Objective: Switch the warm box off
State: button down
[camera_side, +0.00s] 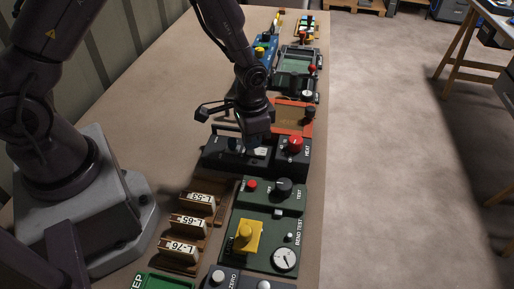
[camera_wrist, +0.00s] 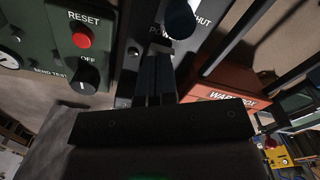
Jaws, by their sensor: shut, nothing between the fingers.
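The orange warm box (camera_side: 293,118) stands just beyond a black panel (camera_side: 222,158) in the side view. Its lettered orange face shows at the right in the wrist view (camera_wrist: 222,95). My gripper (camera_side: 255,146) is shut and empty, pointing down low over the black panel. In the wrist view my fingertips (camera_wrist: 158,56) are close to lettering that starts "PO", which they partly cover. A small pale part (camera_wrist: 173,55) shows beside the tips; I cannot tell if they touch it. The black panel carries a red knob (camera_side: 295,144) to the right of my gripper.
A green panel (camera_side: 240,205) with a red button, black knob, yellow block and gauge lies nearer. Wooden holders with tags (camera_side: 188,222) stand left of it. A dark handle bar (camera_side: 226,128) rises behind the black panel. More devices (camera_side: 297,62) line the bench beyond. The bench's left part is clear.

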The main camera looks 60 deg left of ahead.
jog(key=shift+f, duration=0.45)
jog(key=shift+r, duration=3.5)
jog(key=s+a+r+n+t, duration=0.1)
jog(key=s+r+t, duration=0.1)
jog(key=s+r, duration=0.5)
jog(key=s+a+r+n+t, duration=0.2)
jog(key=s+r, duration=0.6)
jog(key=r, duration=0.8)
jog(key=shift+s+t, duration=0.3)
jog(key=shift+t, duration=0.5)
jog(key=shift+a, duration=0.1)
